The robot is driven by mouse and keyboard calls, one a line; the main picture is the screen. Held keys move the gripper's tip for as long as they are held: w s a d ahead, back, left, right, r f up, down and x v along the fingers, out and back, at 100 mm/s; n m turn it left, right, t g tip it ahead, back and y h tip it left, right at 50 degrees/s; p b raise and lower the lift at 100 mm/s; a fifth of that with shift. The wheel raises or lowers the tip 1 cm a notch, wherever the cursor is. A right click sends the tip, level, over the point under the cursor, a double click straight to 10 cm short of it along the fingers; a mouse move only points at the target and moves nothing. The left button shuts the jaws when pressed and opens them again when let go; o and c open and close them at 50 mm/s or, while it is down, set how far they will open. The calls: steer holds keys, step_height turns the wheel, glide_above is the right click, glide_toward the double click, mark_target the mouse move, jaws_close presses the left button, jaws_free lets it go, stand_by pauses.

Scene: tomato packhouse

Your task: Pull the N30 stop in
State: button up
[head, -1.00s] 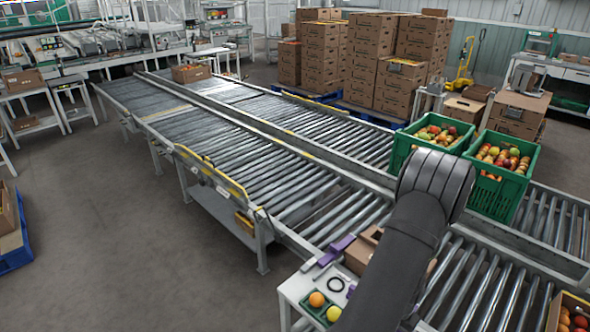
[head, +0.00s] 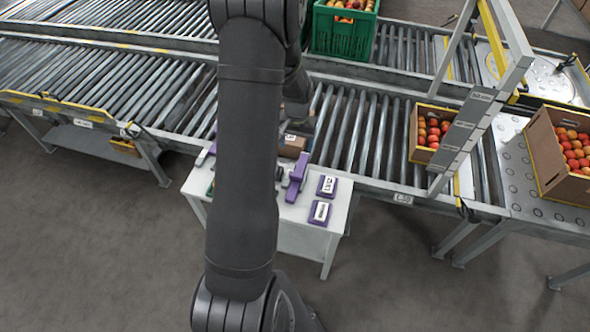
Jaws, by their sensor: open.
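No mark reading N30 can be made out in the head view. A purple bar-shaped piece (head: 298,174) lies at the conveyor-side edge of a small white side table (head: 309,238), just right of my arm. Two purple blocks with white labels, an upper one (head: 328,186) and a lower one (head: 319,213), lie flat to its right; their print is too small to read. A bit of purple also shows left of my arm, at the table's far left corner. My arm crosses the middle of the view and hides part of the table. My gripper's fingers cannot be seen.
The roller conveyor (head: 360,135) runs behind the table. An open carton of red fruit (head: 424,158) stands on it under a grey and yellow frame (head: 461,134). A larger fruit carton (head: 571,184) is at right. A green crate (head: 342,33) stands at the back.

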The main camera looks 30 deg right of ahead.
mark_target(296, 175)
step_height(296, 175, down, 16)
steer(key=shift+d+r, duration=0.1)
stand_by(0.6)
steer(key=c, duration=1.4)
steer(key=shift+s+a, duration=2)
steer(key=shift+a, duration=0.05)
steer(key=o, duration=1.3)
steer(key=shift+o, duration=0.5)
steer(key=shift+w, duration=0.1)
